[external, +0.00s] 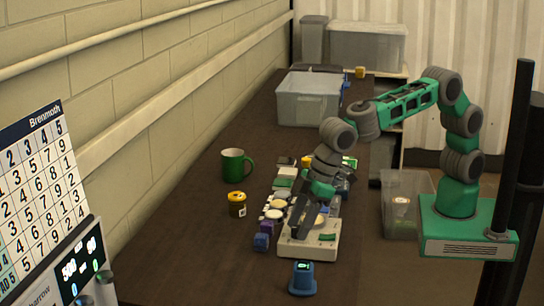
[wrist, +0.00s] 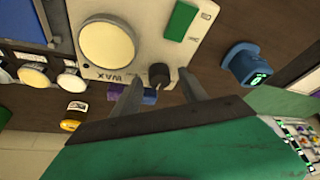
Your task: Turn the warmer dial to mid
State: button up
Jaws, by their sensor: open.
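The wax warmer (external: 325,247) is a beige box on the dark bench, below my gripper in the external view. In the wrist view the warmer (wrist: 142,52) shows a round cream plate, a green switch and the word WAX. Its dial (wrist: 158,74) is a small dark knob near the edge. My gripper (wrist: 160,79) is open, with one finger on each side of the dial. I cannot tell whether the fingers touch it, and its pointer setting is too small to read. In the external view my gripper (external: 299,222) hides the dial.
A blue device (external: 302,278) stands in front of the warmer. A yellow-lidded jar (external: 237,205) and a green mug (external: 233,165) stand to the left. Several small items lie behind the warmer. The bench's left front is bare.

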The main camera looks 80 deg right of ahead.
jog(key=shift+r, duration=0.1)
jog(key=v, duration=0.7)
jog(key=shift+s+r+b, duration=0.15)
jog(key=shift+r+b, duration=0.1)
jog(key=shift+b, duration=0.15)
jog(key=shift+d, duration=0.1)
